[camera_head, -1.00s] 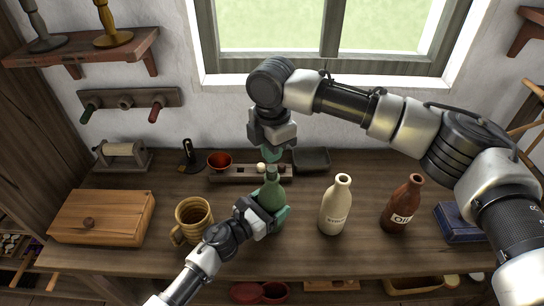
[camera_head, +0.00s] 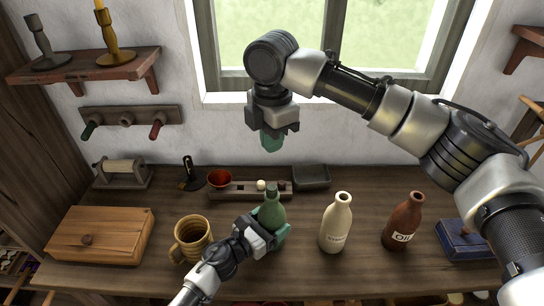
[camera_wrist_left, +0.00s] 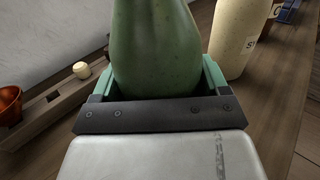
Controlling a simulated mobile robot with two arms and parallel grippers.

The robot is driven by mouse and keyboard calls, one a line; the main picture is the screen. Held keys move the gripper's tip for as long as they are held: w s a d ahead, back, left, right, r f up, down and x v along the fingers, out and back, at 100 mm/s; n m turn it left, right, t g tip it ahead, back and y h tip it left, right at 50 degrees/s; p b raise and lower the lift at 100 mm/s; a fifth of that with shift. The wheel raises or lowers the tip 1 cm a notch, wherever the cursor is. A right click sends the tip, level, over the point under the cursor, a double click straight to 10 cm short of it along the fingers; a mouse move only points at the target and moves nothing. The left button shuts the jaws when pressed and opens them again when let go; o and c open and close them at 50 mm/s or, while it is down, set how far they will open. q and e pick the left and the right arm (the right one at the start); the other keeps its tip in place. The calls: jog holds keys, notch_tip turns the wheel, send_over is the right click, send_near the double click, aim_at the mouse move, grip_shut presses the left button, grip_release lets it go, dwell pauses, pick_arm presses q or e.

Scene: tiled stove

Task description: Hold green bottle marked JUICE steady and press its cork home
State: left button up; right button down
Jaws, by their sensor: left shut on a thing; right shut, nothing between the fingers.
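The green bottle (camera_head: 271,208) stands upright on the wooden worktop, and its body also fills the upper middle of the left wrist view (camera_wrist_left: 155,45). No JUICE mark shows on the side I see. My left gripper (camera_head: 277,235) is shut around the bottle's lower body, with green fingers on either side. The bottle's mouth shows small and dark in the head view; I cannot tell how a cork sits in it. My right gripper (camera_head: 271,141) is shut and empty, pointing down well above the bottle, apart from it.
A wooden rack (camera_head: 231,190) with a small pale cork-like piece (camera_head: 261,185) lies behind the bottle. A cream bottle (camera_head: 335,225) and a brown OIL bottle (camera_head: 403,222) stand to the right. A mug (camera_head: 193,238) and a wooden box (camera_head: 98,235) are left.

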notch_tip(320, 180, up, 6)
jog(key=shift+r, duration=0.1)
pick_arm(q)
jog(key=o, duration=1.3)
